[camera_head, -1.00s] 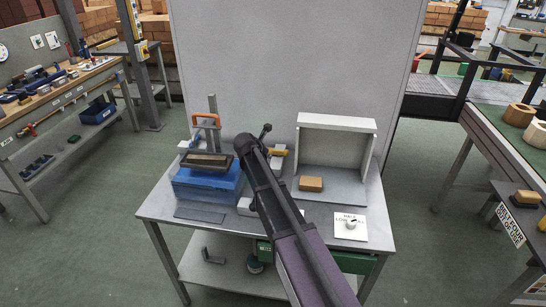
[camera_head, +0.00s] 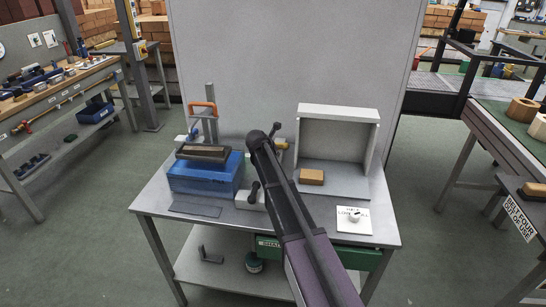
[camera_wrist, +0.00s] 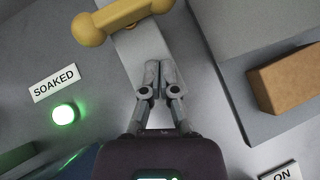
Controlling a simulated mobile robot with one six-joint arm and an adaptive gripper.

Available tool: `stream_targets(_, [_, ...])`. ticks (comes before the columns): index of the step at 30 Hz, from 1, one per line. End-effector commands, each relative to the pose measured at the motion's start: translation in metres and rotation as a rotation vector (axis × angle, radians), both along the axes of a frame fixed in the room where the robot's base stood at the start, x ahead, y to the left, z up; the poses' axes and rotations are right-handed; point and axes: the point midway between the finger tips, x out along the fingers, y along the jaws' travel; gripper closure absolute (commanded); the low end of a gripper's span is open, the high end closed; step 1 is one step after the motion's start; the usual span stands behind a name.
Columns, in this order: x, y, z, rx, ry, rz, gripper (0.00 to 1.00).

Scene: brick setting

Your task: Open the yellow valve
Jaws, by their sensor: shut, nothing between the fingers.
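The yellow valve handle (camera_wrist: 122,16) is a bar with rounded ends at the top of the wrist view, lying across a pale grey block (camera_wrist: 142,50). In the head view only a small yellow piece (camera_head: 281,145) shows beside my arm, which hides the rest. My gripper (camera_wrist: 152,70) is shut and empty. In the wrist picture its fingertips are over the pale block, just below the handle, with a visible gap between them and the handle. In the head view my arm hides the fingers.
A blue box (camera_head: 205,177) with a brick mould stands left of my arm. A black lever (camera_head: 254,191) stands close beside it. An open white booth (camera_head: 338,112) with an orange brick (camera_head: 311,177) is at right. A green lamp (camera_wrist: 64,113) glows below a SOAKED label (camera_wrist: 54,84).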

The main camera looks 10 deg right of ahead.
Motion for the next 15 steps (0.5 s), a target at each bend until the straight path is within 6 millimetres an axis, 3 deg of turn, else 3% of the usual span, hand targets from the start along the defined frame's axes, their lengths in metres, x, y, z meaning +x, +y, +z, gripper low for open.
stream_targets(6, [0.022,-0.017,-0.001,0.0,-0.001,-0.001,1.0])
stream_targets(15, [0.032,-0.027,-0.001,0.001,0.0,0.001,1.0])
